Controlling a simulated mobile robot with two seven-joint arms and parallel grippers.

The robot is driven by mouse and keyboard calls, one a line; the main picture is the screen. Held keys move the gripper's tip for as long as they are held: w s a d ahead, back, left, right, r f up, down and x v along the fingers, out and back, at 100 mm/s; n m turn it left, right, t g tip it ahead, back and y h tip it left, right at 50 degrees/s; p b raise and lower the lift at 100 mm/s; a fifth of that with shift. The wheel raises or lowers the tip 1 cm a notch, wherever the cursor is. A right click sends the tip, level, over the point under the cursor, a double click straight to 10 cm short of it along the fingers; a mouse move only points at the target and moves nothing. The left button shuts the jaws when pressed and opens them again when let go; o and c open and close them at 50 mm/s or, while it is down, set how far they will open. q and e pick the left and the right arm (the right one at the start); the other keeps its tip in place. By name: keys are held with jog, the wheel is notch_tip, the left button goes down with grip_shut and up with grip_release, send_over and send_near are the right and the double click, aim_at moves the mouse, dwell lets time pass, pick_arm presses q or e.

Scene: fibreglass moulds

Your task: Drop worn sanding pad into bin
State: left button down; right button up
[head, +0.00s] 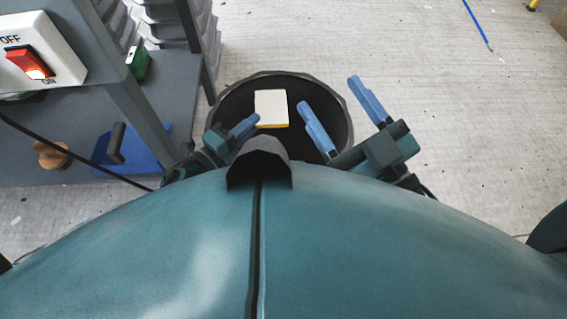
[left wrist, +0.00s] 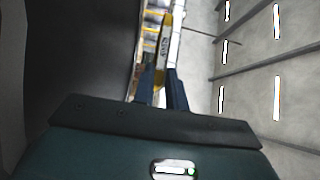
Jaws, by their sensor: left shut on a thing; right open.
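The sanding pad (head: 271,106) is a pale, nearly square block with a yellow lower edge. My left gripper (head: 254,122) is shut on the pad's near left corner and holds it over the mouth of the dark round bin (head: 341,99). My right gripper (head: 341,115) is open and empty, its blue fingers wide apart at the bin's right side. In the left wrist view, the fingers of my left gripper (left wrist: 160,92) point away from the camera. Yellow and pale shapes show between and beyond them; I cannot clearly part the pad from the background there.
A grey shelf unit (head: 120,85) stands to the left, with a red rocker switch (head: 30,63) on a white box. A blue tool (head: 132,150) and a wooden knob (head: 50,154) lie on its lower shelf.

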pick_arm(q)
jog(key=c, duration=1.3)
grip_release()
jog(key=shift+c, duration=0.2)
jog(key=shift+s, duration=0.1)
jog(key=p+v, duration=0.2)
jog(key=v, duration=1.1)
pick_arm(e)
jog(key=shift+s+d+f+g+h, duration=0.1)
jog(key=shift+f+g+h, duration=0.2)
jog(key=shift+f+h, duration=0.25)
jog(key=shift+r, duration=0.15)
